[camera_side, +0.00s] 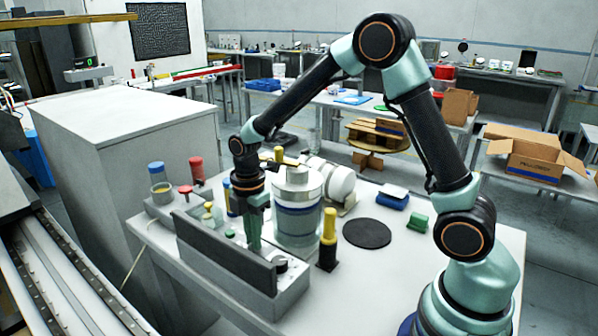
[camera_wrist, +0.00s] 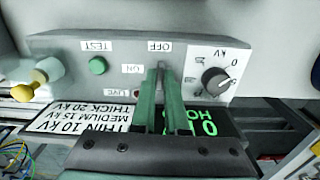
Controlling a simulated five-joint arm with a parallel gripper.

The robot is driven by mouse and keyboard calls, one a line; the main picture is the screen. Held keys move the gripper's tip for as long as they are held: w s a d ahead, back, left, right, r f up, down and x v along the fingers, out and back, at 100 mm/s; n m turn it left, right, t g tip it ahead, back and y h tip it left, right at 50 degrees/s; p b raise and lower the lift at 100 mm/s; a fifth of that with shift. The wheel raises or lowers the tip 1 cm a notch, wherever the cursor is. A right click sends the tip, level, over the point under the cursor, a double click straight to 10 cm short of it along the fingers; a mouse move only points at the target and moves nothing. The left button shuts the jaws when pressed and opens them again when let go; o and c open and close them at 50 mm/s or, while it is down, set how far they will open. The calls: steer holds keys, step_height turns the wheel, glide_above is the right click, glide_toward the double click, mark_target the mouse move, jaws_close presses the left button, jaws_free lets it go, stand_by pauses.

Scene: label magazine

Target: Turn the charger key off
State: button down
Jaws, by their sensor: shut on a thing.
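The charger is a long grey box (camera_side: 290,292) at the front of the white table in the side view. In the wrist view its panel (camera_wrist: 122,62) shows upside down, with OFF, ON, LIVE and TEST labels. My gripper (camera_wrist: 161,72) points down at the panel, its green fingers close together at the key, between the ON label and the kV dial. It is shut on the key, of which only a small grey part (camera_wrist: 161,66) shows near the OFF label. The fingers hide most of the key, so its exact angle is unclear. My gripper (camera_side: 254,246) also shows in the side view.
A green button (camera_wrist: 97,65) and a black kV dial (camera_wrist: 216,80) flank the key. A large clear jar (camera_side: 297,222) and a yellow-handled tool (camera_side: 328,238) stand close behind the charger.

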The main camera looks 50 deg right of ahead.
steer(key=shift+r+n, duration=0.1)
steer(key=shift+n, duration=0.3)
steer(key=c, duration=0.9)
jaws_free()
steer(key=shift+c, duration=0.2)
step_height(320, 180, up, 12)
steer(key=shift+r, duration=0.1)
